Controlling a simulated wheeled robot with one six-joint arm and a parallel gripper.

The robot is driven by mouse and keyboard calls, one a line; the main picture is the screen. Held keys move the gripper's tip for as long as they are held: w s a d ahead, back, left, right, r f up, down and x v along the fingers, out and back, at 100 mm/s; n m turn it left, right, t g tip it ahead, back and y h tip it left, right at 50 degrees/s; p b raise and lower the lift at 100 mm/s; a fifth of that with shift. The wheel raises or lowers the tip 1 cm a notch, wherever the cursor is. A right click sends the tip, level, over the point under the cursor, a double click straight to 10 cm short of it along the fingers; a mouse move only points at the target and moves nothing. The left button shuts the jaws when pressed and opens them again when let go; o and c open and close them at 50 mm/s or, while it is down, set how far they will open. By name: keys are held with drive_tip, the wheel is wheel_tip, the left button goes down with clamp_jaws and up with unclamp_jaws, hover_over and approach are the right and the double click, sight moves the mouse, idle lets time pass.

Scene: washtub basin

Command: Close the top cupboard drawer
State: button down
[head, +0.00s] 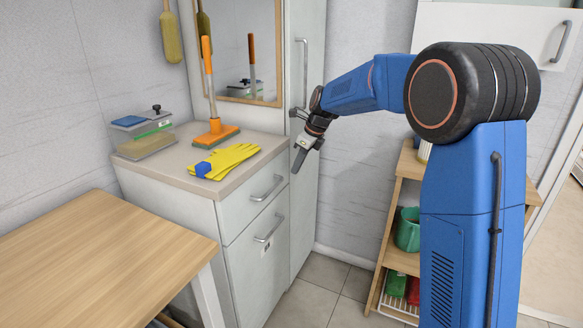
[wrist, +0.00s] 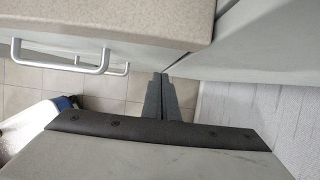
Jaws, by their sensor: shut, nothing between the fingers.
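The cupboard (head: 170,212) stands against the left wall, with a beige worktop. Its top drawer (head: 243,213) has a grey bar handle (head: 266,187). The drawer front looks close to flush with the front below; I cannot tell if a small gap is left. My gripper (head: 297,168) is shut and empty, pointing down at the worktop's right front corner, right of the top drawer's handle. In the wrist view my gripper (wrist: 160,78) shows beyond the worktop edge, and the drawer handle (wrist: 60,58) lies to its left. The fingers appear apart from the handle.
Yellow gloves (head: 224,160), an orange brush (head: 215,133) and a clear box (head: 142,137) lie on the worktop. A tall cabinet (head: 305,100) adjoins on the right. A wooden table (head: 100,255) is at front left, and a shelf (head: 390,245) at right. Floor between is clear.

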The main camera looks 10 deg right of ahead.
drive_tip(key=s+d+f+v, duration=0.1)
drive_tip(key=d+v, duration=0.1)
drive_tip(key=v, duration=0.9)
drive_tip(key=s+d+r+n, duration=0.25)
drive_tip(key=s+n, duration=0.25)
drive_tip(key=s, duration=0.6)
drive_tip(key=s+d+f+n+h, duration=0.1)
drive_tip(key=s+d+f+n, duration=0.2)
drive_tip(key=s, duration=0.9)
drive_tip(key=s+d+f+n+t+h, duration=0.1)
drive_tip(key=s+d+f+n, duration=0.2)
drive_tip(key=s+n, duration=0.7)
drive_tip(key=s+d+f+n+t+h, duration=0.1)
drive_tip(key=s+f+n, duration=0.5)
drive_tip(key=s, duration=0.7)
drive_tip(key=shift+s+d+f+n+h, duration=0.2)
drive_tip(key=shift+s+d+n+h, duration=0.15)
drive_tip(key=shift+d, duration=0.55)
